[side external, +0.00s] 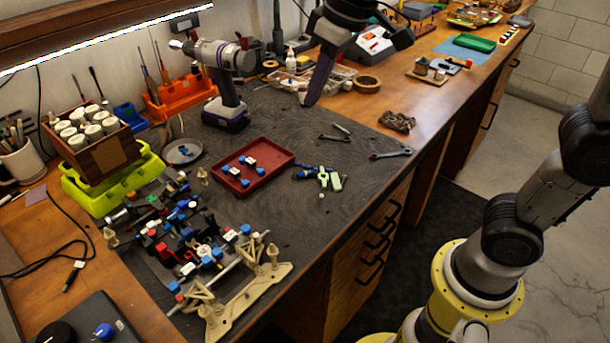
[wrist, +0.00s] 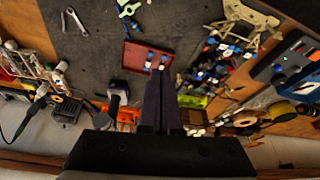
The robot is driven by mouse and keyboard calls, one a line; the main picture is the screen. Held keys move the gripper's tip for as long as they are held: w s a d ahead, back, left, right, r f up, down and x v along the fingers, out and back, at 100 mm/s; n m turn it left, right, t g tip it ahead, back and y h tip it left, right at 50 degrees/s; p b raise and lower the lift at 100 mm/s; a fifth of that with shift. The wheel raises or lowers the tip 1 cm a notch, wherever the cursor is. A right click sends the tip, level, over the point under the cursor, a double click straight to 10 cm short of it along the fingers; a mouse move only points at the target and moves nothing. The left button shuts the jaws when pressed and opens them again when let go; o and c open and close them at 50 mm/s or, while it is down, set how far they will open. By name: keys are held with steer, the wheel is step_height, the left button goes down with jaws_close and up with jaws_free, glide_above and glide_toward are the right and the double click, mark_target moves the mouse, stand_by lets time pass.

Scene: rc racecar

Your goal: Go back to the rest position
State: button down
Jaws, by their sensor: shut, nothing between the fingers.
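My gripper (side external: 309,100) hangs above the far half of the dark work mat, apart from the objects on it. Its two long dark fingers are together, with nothing held. In the wrist view the closed fingers (wrist: 160,76) point toward the red tray (wrist: 138,67). The red tray (side external: 270,183) lies on the mat with several small blue and white parts in it. The racecar chassis (side external: 190,235) sits at the mat's near left, with beige suspension arms (side external: 225,315) at its front.
A cordless drill (side external: 225,75) stands upright behind the tray.

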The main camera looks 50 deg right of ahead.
steer(key=s+d+m+t, duration=0.2)
steer(key=s+d, duration=0.4)
steer(key=s, duration=0.4)
steer(key=s+d+f+h, duration=0.1)
steer(key=s+d+f, duration=0.1)
steer(key=s+f, duration=0.5)
steer(key=shift+s+f, duration=0.3)
steer(key=shift+f, duration=0.2)
steer(key=shift+d+m, duration=0.1)
steer(key=shift+m, duration=0.3)
